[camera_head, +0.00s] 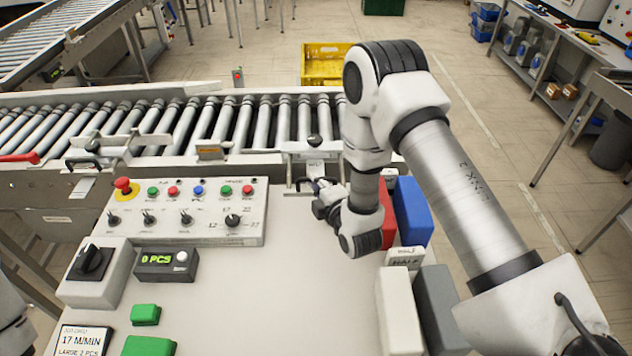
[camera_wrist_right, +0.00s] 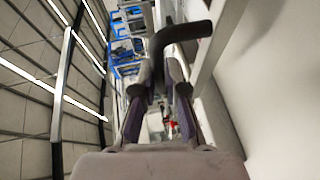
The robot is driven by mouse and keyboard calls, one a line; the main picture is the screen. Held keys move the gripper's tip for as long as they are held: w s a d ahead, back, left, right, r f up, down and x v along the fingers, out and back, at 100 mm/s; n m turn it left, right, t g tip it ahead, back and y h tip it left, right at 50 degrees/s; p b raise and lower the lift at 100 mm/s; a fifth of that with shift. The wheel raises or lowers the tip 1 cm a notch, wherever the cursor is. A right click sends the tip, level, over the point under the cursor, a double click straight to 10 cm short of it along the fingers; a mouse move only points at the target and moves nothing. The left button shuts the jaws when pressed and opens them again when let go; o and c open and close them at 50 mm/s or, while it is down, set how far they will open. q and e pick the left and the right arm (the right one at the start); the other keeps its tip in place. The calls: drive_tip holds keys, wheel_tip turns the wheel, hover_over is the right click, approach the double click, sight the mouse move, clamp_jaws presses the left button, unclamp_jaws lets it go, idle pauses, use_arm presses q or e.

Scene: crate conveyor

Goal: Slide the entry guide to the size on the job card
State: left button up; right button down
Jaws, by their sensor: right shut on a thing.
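My right gripper (camera_head: 322,197) is at the front edge of the roller conveyor (camera_head: 240,120), at a black handle (camera_head: 300,183) under a white sliding bracket (camera_head: 308,152) with a black knob and a small label, too small to read surely. This bracket looks like the entry guide. In the right wrist view my gripper (camera_wrist_right: 167,80) has its fingers shut on the black bent handle (camera_wrist_right: 185,34). The job card (camera_head: 84,341) at the lower left reads 17 M/MIN and LARGE 2 PCS. My left gripper is out of view.
A control panel (camera_head: 255,213) with buttons and switches stands left of the gripper. A counter box (camera_head: 166,264) reads 0 PCS. Red (camera_head: 387,213) and blue (camera_head: 412,210) blocks stand close right of the gripper, with white (camera_head: 398,310) and grey (camera_head: 438,305) blocks nearer.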

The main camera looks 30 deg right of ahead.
drive_tip(key=c, duration=1.2)
unclamp_jaws()
drive_tip(key=shift+s+a+f, duration=0.1)
drive_tip(key=shift+s+a, duration=0.05)
drive_tip(key=shift+s, duration=0.2)
drive_tip(key=s+r, duration=0.2)
drive_tip(key=s, duration=0.9)
drive_tip(key=shift+s+a, duration=0.2)
drive_tip(key=shift+s, duration=0.05)
drive_tip(key=shift+f, duration=0.1)
